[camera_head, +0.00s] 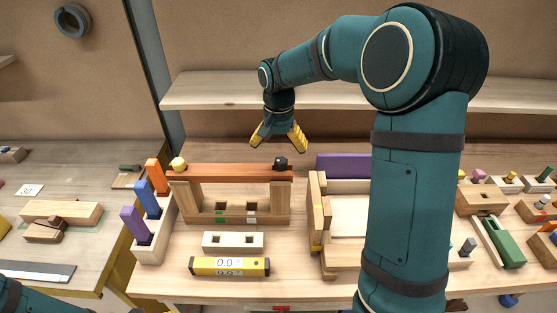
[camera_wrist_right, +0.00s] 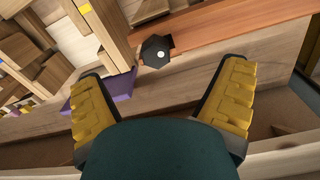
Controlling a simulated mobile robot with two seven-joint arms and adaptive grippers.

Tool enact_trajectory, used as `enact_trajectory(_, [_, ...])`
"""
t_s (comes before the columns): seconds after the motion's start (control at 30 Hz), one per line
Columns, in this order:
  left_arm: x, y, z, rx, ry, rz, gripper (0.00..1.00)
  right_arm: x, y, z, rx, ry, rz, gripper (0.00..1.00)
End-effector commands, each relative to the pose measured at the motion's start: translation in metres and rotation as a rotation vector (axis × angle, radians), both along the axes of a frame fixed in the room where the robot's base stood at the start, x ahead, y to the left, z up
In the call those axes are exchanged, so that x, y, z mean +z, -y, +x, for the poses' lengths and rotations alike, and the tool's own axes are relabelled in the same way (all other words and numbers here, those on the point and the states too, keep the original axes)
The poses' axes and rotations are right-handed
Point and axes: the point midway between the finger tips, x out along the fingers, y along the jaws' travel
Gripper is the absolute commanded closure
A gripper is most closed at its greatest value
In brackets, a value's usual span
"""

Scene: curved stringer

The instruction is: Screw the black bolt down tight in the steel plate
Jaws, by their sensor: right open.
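The black bolt (camera_head: 281,163) stands at the right end of a reddish-brown bar (camera_head: 228,173) that bridges two wooden posts. In the right wrist view the bolt's dark hexagonal head (camera_wrist_right: 155,51) has a pale spot at its centre, and the bar (camera_wrist_right: 225,32) runs off to the upper right. I cannot make out a steel plate under the bolt; the bar looks like wood. My right gripper (camera_head: 278,146) is open and empty just above the bolt, its yellow fingers pointing down and apart. In the wrist view the bolt lies beyond the fingertips. My left gripper is out of view.
A yellow bolt (camera_head: 179,164) is at the bar's left end. Coloured upright blocks (camera_head: 145,195) stand left of it. A yellow level (camera_head: 230,266) and a slotted block (camera_head: 233,242) lie in front. A wooden box (camera_head: 318,210) is at the right, partly behind my right arm.

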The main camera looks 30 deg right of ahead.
Motion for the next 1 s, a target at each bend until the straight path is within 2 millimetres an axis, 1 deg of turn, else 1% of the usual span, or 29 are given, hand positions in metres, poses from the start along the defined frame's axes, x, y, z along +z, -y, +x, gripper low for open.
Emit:
enact_trajectory(0.03, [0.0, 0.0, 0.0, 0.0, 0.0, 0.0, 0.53, 0.01, 0.0, 0.001, 0.0, 0.004, -0.001, 0.06])
enact_trajectory(0.1, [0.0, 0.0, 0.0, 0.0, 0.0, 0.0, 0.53, 0.022, 0.0, 0.0, -0.001, 0.003, 0.0, 0.06])
enact_trajectory(0.2, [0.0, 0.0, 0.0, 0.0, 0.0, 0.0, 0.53, 0.035, 0.0, 0.0, -0.001, 0.002, -0.001, 0.06])
enact_trajectory(0.33, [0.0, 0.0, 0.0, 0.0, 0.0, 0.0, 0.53, 0.044, 0.0, 0.0, -0.001, 0.001, -0.001, 0.06])
enact_trajectory(0.47, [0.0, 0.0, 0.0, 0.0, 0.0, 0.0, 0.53, 0.047, 0.0, 0.0, -0.001, -0.001, -0.001, 0.06])
enact_trajectory(0.53, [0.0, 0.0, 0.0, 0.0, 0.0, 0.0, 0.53, 0.047, 0.0, 0.0, -0.004, -0.001, 0.0, 0.26])
enact_trajectory(0.57, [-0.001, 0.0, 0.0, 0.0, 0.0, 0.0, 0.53, 0.047, 0.0, 0.0, -0.009, -0.001, 0.0, 0.29])
enact_trajectory(0.63, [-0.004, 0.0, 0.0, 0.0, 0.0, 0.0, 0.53, 0.046, 0.0, 0.0, -0.04, -0.003, 0.001, 0.29])
enact_trajectory(0.77, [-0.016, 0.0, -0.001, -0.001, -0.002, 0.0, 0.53, 0.045, -0.001, 0.002, -0.188, -0.007, 0.005, 0.29])
enact_trajectory(0.87, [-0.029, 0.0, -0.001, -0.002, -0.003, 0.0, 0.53, 0.046, -0.001, 0.004, -0.368, -0.013, 0.008, 0.29])
enact_trajectory(1.0, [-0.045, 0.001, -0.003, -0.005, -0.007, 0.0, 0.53, 0.054, -0.001, 0.004, -0.635, -0.013, 0.006, 0.29])
